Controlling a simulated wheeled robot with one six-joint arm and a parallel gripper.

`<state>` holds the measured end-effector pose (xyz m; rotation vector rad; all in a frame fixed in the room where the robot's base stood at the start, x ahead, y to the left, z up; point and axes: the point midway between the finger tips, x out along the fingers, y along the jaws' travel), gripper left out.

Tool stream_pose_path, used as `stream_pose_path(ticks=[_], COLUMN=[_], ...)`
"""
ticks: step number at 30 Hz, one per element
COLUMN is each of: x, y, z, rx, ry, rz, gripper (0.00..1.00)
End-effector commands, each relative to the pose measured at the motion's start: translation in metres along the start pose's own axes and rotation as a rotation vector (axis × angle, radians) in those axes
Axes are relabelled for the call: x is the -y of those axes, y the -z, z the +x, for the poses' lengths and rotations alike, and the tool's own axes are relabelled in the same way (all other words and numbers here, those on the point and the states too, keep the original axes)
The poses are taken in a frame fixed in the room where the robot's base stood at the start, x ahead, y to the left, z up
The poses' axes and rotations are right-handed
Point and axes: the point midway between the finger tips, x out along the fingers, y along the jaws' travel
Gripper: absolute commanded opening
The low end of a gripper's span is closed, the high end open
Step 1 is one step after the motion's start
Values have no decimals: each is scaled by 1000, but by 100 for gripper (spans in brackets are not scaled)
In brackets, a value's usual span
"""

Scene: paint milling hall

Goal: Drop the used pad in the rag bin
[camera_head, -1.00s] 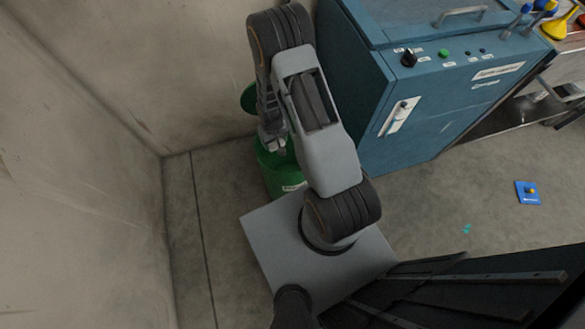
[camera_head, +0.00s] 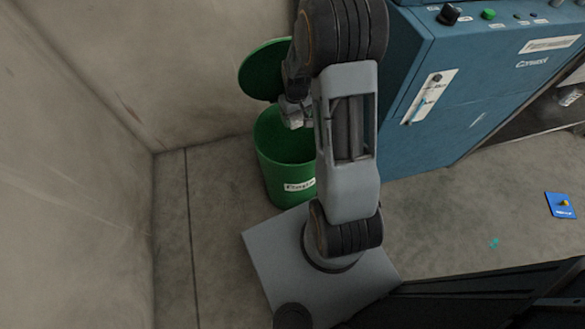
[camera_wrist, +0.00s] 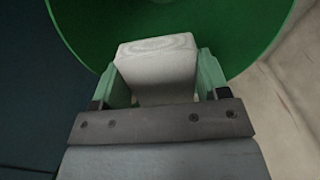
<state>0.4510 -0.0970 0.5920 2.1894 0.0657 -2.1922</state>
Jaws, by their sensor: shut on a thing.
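The rag bin (camera_head: 272,178) is a green round bin with a white label, standing on the floor by the wall. Its green lid (camera_head: 262,68) is raised behind the opening. My gripper (camera_head: 294,116) is over the right part of the opening in the head view. In the wrist view my gripper (camera_wrist: 158,72) is shut on a pale whitish block, the used pad (camera_wrist: 157,62), between its green fingers. Behind it is a large green round surface of the bin; I cannot tell whether it is inside or lid. My arm hides the bin's right side.
A blue cabinet (camera_head: 430,110) with knobs and a handle plate stands right of the bin. Bare walls (camera_head: 70,150) close in on the left. A blue square item (camera_head: 560,205) and a small teal mark (camera_head: 494,243) are on the open floor at right.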

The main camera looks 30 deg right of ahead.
Motion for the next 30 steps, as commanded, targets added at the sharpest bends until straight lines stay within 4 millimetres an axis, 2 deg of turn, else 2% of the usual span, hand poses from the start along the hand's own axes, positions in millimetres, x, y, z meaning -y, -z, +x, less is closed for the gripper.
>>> stream_pose_path(ticks=[1, 12, 23, 24, 30], x=[0, 0, 0, 0, 0], y=[0, 0, 0, 0, 0], z=[8, 46, 50, 50, 49], rx=[0, 0, 0, 0, 0], ry=[0, 0, 0, 0, 0], rz=[0, -1, 0, 0, 0], gripper=[49, 49, 49, 70, 89])
